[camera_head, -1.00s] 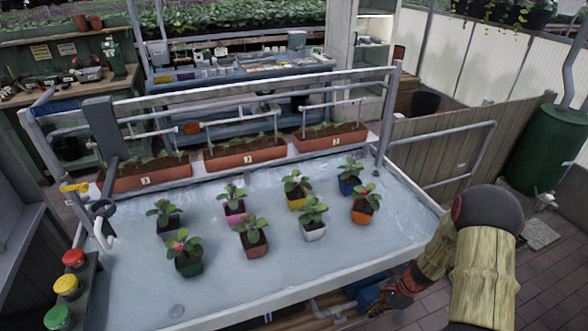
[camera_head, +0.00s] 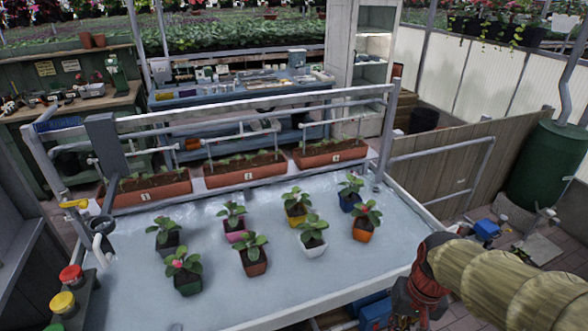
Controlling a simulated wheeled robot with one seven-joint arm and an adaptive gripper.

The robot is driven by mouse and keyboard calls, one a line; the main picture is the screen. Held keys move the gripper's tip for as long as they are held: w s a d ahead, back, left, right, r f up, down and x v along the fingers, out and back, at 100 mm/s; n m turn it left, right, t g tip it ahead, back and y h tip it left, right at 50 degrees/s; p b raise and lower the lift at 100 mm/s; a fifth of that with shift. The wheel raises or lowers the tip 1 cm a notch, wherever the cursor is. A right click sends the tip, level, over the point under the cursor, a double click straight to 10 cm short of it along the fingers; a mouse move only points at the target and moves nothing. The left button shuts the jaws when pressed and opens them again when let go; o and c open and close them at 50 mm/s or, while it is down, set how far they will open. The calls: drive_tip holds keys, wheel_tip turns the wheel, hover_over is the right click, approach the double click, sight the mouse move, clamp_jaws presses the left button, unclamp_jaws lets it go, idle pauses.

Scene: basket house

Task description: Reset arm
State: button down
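My gripper (camera_head: 405,302) is low by the front right edge of the light grey tray table (camera_head: 120,280). Its fingers are small and dark, and I cannot tell whether they are open or shut. I see nothing clearly held in it. Several small potted plants stand upright on the table, including one in an orange pot (camera_head: 362,235) and one in a white pot (camera_head: 314,250), apart from the gripper.
Red, yellow and green buttons are at the lower left. A wooden fence (camera_head: 430,170) and a green barrel (camera_head: 545,170) stand right. A blue object (camera_head: 487,229) lies on the floor.

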drive_tip(key=s+a+r+n+t, duration=0.1)
drive_tip(key=s+r+t, duration=0.1)
drive_tip(key=r, duration=0.4)
drive_tip(key=s+a+r+n+t, duration=0.1)
drive_tip(key=s+a+r+t, duration=0.1)
drive_tip(key=r, duration=0.4)
drive_tip(key=shift+s+a+r+n+t+h, duration=0.3)
drive_tip(key=shift+s+t, duration=0.3)
drive_tip(key=shift+s, duration=0.2)
